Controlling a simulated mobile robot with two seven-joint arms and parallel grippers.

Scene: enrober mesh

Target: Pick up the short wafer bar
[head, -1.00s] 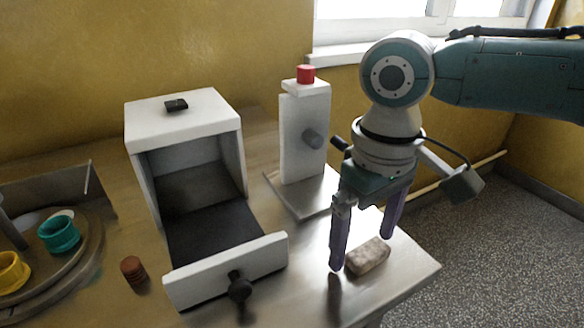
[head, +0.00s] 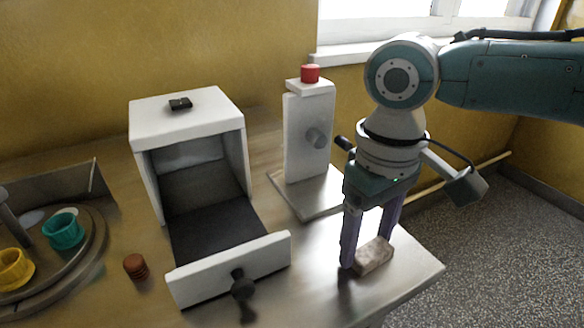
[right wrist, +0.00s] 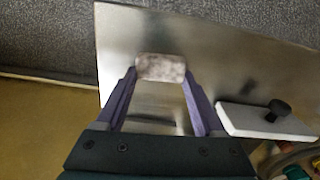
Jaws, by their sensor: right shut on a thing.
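The short wafer bar (head: 375,257) is a small pale brown block on the metal table near its right front corner. My right gripper (head: 367,254) points down over the table and is shut on the bar. In the right wrist view, the bar (right wrist: 161,68) sits between the two purple fingertips (right wrist: 160,80). I cannot tell any gap between the bar and the table. My left gripper is not in view.
A white box with an open drawer (head: 230,268) and black knob stands left of my right gripper. Behind is a white post with a red button (head: 310,73). A brown disc stack (head: 135,266) and a round tray with teal (head: 63,231) and yellow cups (head: 14,268) are at left.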

